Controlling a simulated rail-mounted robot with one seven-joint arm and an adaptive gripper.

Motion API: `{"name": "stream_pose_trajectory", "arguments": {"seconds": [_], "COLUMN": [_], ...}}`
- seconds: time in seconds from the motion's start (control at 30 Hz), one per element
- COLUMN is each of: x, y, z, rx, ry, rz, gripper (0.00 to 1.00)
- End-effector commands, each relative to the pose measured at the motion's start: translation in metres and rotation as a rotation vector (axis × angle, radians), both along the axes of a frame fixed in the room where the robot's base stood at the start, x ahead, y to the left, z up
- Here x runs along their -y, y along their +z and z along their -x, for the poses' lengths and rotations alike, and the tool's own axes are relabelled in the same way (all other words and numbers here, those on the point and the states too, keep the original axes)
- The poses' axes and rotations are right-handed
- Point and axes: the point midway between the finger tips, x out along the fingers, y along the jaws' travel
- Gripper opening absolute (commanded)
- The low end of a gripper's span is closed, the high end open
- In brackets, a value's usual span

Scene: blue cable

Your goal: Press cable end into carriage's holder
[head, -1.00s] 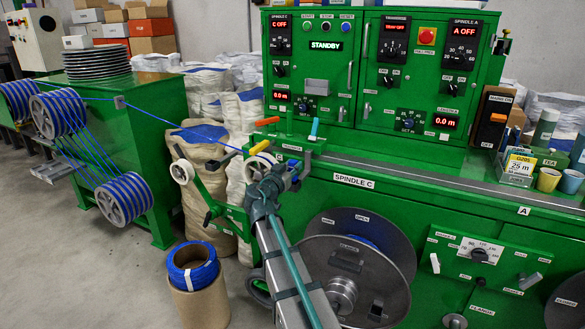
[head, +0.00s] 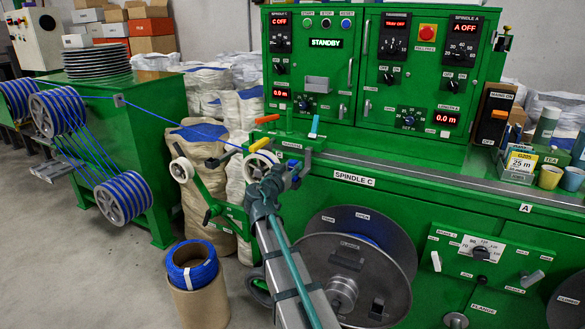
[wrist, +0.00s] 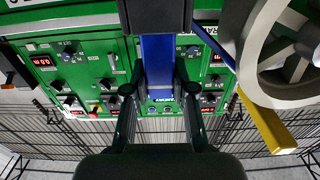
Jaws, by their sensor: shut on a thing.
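The blue cable (head: 200,132) runs in the head view from the spools at left, through a guide, toward the green carriage. My gripper (head: 268,180) is in front of the carriage, close below its white roller (head: 258,163) and yellow lever (head: 259,146). The strip meets a dark block (wrist: 157,14) at the top edge. The holder cannot be made out clearly, and I cannot tell whether the cable end is seated.
A large pale wheel (wrist: 285,55) and yellow bar (wrist: 268,125) are close at right in the wrist view. The green control cabinet (head: 345,85) stands behind. A cardboard tube (head: 200,300) with a blue coil (head: 192,265) stands on the floor at lower left.

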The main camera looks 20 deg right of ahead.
Motion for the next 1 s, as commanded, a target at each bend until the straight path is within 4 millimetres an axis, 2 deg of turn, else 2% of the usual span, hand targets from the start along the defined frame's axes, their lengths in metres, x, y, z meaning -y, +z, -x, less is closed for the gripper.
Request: {"name": "stream_pose_trajectory", "arguments": {"seconds": [1.0], "x": [0.000], "y": [-0.011], "z": [0.000], "rx": [0.000], "ry": [0.000], "rz": [0.000], "gripper": [0.00]}}
